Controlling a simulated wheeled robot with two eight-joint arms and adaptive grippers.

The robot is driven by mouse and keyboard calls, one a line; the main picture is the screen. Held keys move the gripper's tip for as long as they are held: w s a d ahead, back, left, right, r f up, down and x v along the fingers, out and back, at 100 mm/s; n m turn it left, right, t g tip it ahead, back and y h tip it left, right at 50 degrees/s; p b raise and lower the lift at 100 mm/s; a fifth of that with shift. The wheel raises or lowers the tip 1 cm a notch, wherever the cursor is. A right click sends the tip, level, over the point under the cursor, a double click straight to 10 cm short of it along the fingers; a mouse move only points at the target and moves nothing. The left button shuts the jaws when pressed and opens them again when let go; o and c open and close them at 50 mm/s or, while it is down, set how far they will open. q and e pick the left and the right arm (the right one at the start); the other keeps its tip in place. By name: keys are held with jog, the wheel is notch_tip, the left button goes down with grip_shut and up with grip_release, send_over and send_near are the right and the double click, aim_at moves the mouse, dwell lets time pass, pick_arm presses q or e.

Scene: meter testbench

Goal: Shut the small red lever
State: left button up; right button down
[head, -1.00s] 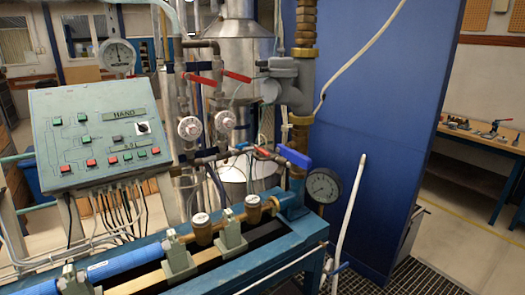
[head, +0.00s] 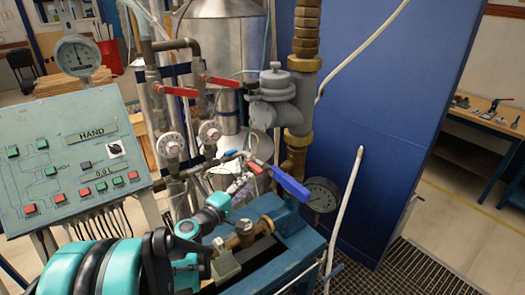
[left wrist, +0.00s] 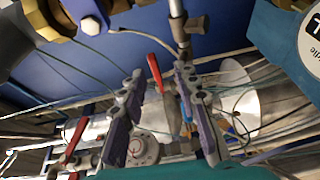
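The small red lever (head: 254,168) sits on the thin pipe between a small blue lever (head: 230,154) and the large blue handle (head: 288,186) in the head view. My left gripper (head: 241,183) reaches in from the lower left, just below and close to the small red lever; contact cannot be told. In the left wrist view its two fingers (left wrist: 160,112) are spread apart with nothing held between them. A red lever (left wrist: 155,72) shows in the gap beyond the fingertips; I cannot tell which one it is. My right gripper is not in view.
Two larger red levers (head: 176,91) (head: 221,82) are on the pipes above the round meters (head: 170,145). A pressure gauge (head: 321,195) stands to the right by the blue wall (head: 365,130). The control panel (head: 65,155) is at the left.

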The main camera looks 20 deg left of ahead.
aim_at(255, 171)
pick_arm(q)
jog(key=shift+n, duration=0.3)
jog(key=w, duration=0.5)
jog(key=w+b, duration=0.1)
jog(key=w, duration=0.2)
jog(key=shift+d+r, duration=0.1)
jog(key=shift+r, duration=0.3)
grip_shut()
